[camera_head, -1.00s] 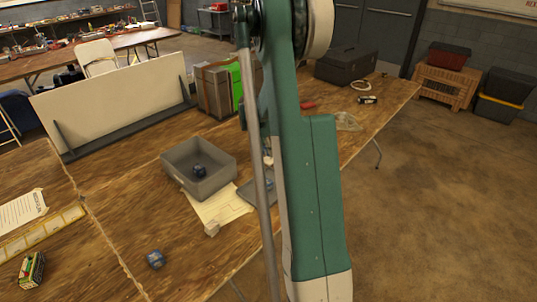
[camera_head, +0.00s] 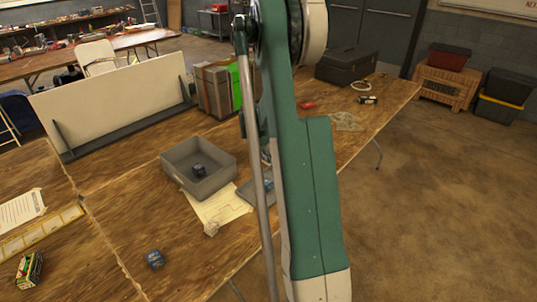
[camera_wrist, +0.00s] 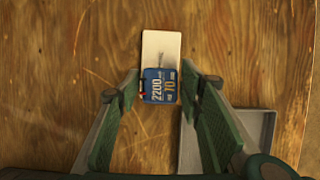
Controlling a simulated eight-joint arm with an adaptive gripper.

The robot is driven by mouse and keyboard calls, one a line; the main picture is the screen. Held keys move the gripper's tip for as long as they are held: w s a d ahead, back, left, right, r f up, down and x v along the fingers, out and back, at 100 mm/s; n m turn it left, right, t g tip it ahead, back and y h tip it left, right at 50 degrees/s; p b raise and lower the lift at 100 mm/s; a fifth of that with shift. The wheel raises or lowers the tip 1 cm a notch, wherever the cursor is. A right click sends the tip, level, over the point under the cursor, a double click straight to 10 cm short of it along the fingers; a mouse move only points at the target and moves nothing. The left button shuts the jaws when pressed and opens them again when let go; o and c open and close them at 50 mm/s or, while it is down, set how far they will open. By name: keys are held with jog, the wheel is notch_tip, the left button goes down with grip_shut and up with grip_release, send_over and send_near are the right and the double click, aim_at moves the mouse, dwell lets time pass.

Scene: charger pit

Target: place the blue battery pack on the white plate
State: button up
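In the wrist view, the blue battery pack (camera_wrist: 160,86), with 2200 on its label and a red wire at its left, lies over the near end of the narrow white plate (camera_wrist: 161,49). The far part of the plate is bare. My gripper (camera_wrist: 160,76) has its two green fingers spread to the left and right of the pack. There is a gap at the right side, and the left finger is close to the wire. I cannot tell how far the fingertips are above the wood.
A grey tray-like piece (camera_wrist: 240,140) lies near the right finger. A toolbox (camera_head: 345,67) stands at the back.

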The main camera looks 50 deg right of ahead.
jog(key=shift+o, duration=0.2)
jog(key=shift+r, duration=0.1)
jog(key=p+v, duration=0.2)
jog(key=v, duration=1)
jog(key=shift+p, duration=0.4)
jog(key=shift+a+r, duration=0.1)
dwell(0.4)
jog(key=s+a+r+m+t, duration=0.1)
jog(key=s+a+r+m, duration=0.3)
jog(key=a, duration=0.6)
jog(key=a+r+m+t+y, duration=0.1)
jog(key=a+r+t, duration=0.1)
jog(key=a+r, duration=0.65)
jog(key=s+a+r+m+t, duration=0.1)
jog(key=s+a+r+m, duration=0.15)
jog(key=a, duration=0.85)
jog(key=s+a+m+t+y, duration=0.1)
jog(key=s+a+m, duration=0.4)
jog(key=s+a, duration=0.4)
jog(key=s+a+m+t+y, duration=0.2)
jog(key=s+a+m, duration=0.3)
jog(key=s+a, duration=0.4)
jog(key=a, duration=0.5)
jog(key=shift+s+a+r, duration=0.35)
jog(key=shift+a, duration=0.05)
